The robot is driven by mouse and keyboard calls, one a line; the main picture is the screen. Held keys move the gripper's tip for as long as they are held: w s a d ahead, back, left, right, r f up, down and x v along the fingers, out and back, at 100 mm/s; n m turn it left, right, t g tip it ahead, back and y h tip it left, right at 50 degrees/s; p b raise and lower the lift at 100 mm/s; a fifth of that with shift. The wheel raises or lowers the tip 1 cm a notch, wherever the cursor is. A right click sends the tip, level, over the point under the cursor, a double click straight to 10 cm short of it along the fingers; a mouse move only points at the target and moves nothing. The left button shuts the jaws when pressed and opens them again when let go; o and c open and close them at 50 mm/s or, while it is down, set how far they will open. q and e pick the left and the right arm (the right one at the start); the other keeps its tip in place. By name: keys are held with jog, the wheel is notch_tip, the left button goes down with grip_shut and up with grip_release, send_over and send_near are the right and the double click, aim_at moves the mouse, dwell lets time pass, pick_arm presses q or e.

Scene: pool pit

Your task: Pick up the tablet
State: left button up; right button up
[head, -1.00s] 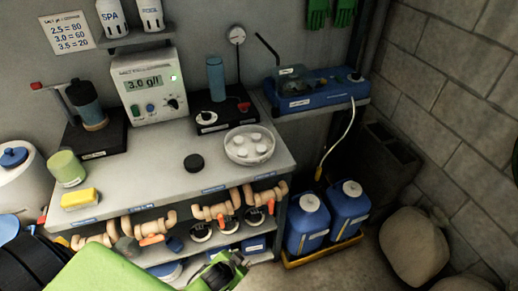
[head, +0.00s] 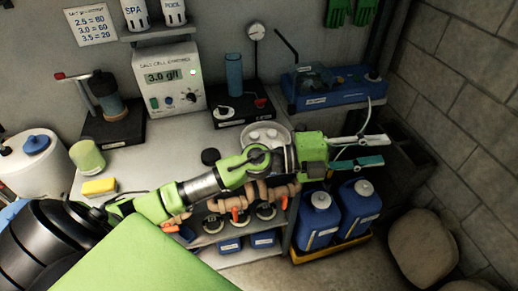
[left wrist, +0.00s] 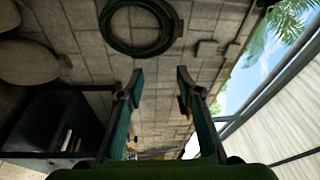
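Several round white tablets (head: 270,133) lie in a clear shallow dish (head: 287,129) at the front right of the grey worktop. My left arm crosses in front of the dish and hides its lower part. My left gripper (head: 374,151) is to the right of the dish, beyond the worktop's right end, and points right. Its two fingers are apart with nothing between them. In the left wrist view the open fingers (left wrist: 158,88) point towards a block wall. My right gripper is not in view.
A black puck (head: 211,156) sits left of the dish. The meter box (head: 170,83) and a stand with a blue cylinder (head: 234,72) are behind. A blue pump unit (head: 330,88) is at the right. Blue canisters (head: 320,222) stand below my gripper.

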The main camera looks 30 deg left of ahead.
pick_arm(q)
jog(key=s+a+f+m+g+y, duration=0.1)
jog(key=a+f+m+g+y, duration=0.65)
jog(key=a+f, duration=0.3)
jog(key=a+r+n+y, duration=0.2)
jog(key=a+y, duration=0.7)
jog(key=a, duration=1.2)
jog(key=shift+t, duration=0.25)
jog(key=p+x, duration=0.1)
jog(key=x, duration=0.3)
jog(key=w+p+x, duration=0.1)
jog(key=p+x, duration=0.1)
jog(key=x, duration=0.2)
jog(key=shift+s+r, duration=0.1)
jog(key=shift+r, duration=0.1)
jog(key=p+x, duration=0.2)
jog(key=x, duration=0.3)
jog(key=shift+s+a+p, duration=0.1)
jog(key=shift+p, duration=0.25)
jog(key=shift+f, duration=0.3)
